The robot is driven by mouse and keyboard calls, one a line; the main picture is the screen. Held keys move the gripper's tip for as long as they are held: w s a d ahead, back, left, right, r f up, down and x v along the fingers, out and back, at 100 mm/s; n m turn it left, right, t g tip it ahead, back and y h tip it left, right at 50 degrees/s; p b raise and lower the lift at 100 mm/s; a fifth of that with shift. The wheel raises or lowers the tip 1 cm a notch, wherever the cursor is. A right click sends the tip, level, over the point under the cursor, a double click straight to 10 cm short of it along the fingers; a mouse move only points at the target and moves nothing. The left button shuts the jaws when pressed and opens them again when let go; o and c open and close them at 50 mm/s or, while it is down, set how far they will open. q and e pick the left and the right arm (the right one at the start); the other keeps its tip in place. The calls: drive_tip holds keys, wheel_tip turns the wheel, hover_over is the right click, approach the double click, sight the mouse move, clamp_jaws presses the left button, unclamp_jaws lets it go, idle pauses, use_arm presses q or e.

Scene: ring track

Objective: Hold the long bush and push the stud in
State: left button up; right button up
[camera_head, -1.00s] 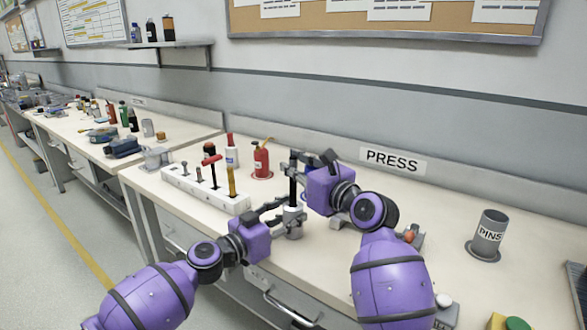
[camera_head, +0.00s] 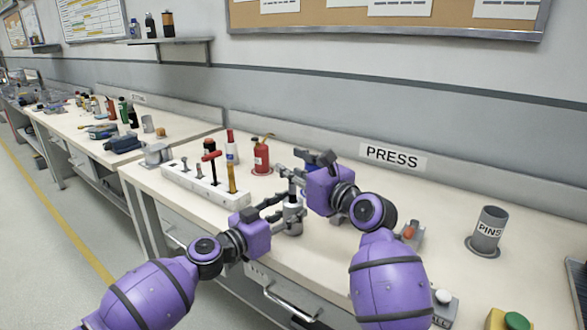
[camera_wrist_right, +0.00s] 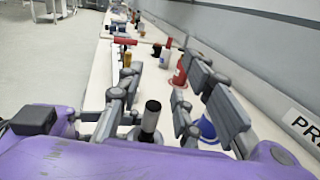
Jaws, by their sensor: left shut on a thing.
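My left gripper (camera_head: 280,208) comes in low from the left and is shut on the long bush (camera_head: 293,213), a pale grey upright cylinder above a small grey fixture. A dark stud (camera_head: 292,188) stands upright at the top of the bush; its depth in it cannot be told. The stud's black top and grey lower part show in the right wrist view (camera_wrist_right: 151,118). My right gripper (camera_head: 290,172) is just above the bush. Its fingers are spread apart on either side of the stud in the right wrist view, with a gap to the right.
A white rack (camera_head: 195,187) with a red-handled tool and other tools stands left of the bush. A red oil can (camera_head: 261,156) stands behind. A grey PINS cup (camera_head: 488,231) is at the right.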

drive_tip(key=shift+r, duration=0.3)
drive_tip(key=v, duration=1.2)
drive_tip(key=shift+r, duration=0.3)
use_arm(q)
drive_tip(key=o, duration=1.4)
